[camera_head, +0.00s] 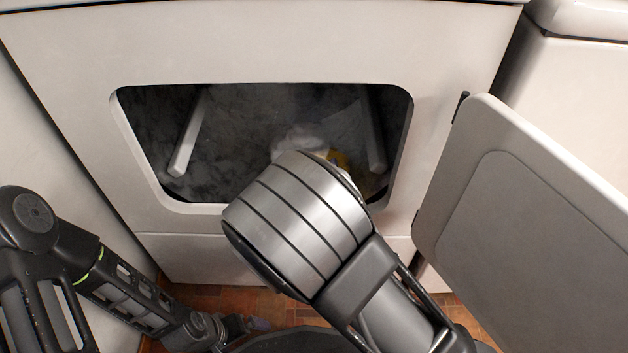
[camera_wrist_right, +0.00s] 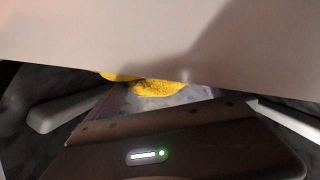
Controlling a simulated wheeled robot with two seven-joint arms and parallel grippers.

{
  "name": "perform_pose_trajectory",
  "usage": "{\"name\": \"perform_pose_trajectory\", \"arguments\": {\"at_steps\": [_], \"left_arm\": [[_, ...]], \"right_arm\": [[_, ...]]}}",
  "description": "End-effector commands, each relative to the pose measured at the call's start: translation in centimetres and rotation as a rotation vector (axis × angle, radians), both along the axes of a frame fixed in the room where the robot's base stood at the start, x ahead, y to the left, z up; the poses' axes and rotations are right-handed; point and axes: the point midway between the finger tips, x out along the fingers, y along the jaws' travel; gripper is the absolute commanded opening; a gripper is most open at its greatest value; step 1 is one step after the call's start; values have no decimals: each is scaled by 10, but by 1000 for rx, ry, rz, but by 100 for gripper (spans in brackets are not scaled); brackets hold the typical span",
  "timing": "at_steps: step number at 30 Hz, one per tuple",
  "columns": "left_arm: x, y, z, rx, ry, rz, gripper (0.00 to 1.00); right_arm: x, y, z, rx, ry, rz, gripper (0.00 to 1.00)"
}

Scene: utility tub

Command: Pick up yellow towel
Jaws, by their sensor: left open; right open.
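The yellow towel shows in the right wrist view (camera_wrist_right: 155,88) as a bright yellow patch, its upper part cut off by a pale panel. In the head view only a small yellow part (camera_head: 338,158) shows inside the drum, beside whitish cloth (camera_head: 297,142). My right arm reaches to the opening and hides its own gripper in the head view. The dark body of my right gripper (camera_wrist_right: 165,130) fills the bottom of the wrist view, below the towel; its fingertips are not clearly seen. My left gripper (camera_head: 235,328) is open, low in front of the machine, away from the towel.
The white machine (camera_head: 260,50) has a rounded opening into a dark drum (camera_head: 250,115) with pale fins (camera_head: 188,140). Its door (camera_head: 530,200) stands open at the right. Another white appliance (camera_head: 580,75) is at the right. Brown tiled floor (camera_head: 200,297) shows below.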

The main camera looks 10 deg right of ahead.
Motion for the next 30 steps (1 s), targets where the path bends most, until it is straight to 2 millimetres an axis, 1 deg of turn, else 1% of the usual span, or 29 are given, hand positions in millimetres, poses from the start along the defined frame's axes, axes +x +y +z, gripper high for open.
{"name": "perform_pose_trajectory", "arguments": {"at_steps": [3,19,20,30], "left_arm": [[1,0,-2,-1,-1,0,100],[0,0,-1,-1,0,0,100],[0,0,-1,-1,0,0,100],[0,0,-1,-1,0,0,100]], "right_arm": [[4,-2,-1,-2,-1,0,100],[4,-2,0,-1,0,0,100],[4,-2,0,-1,0,0,98],[4,-2,0,-1,0,0,71]]}}
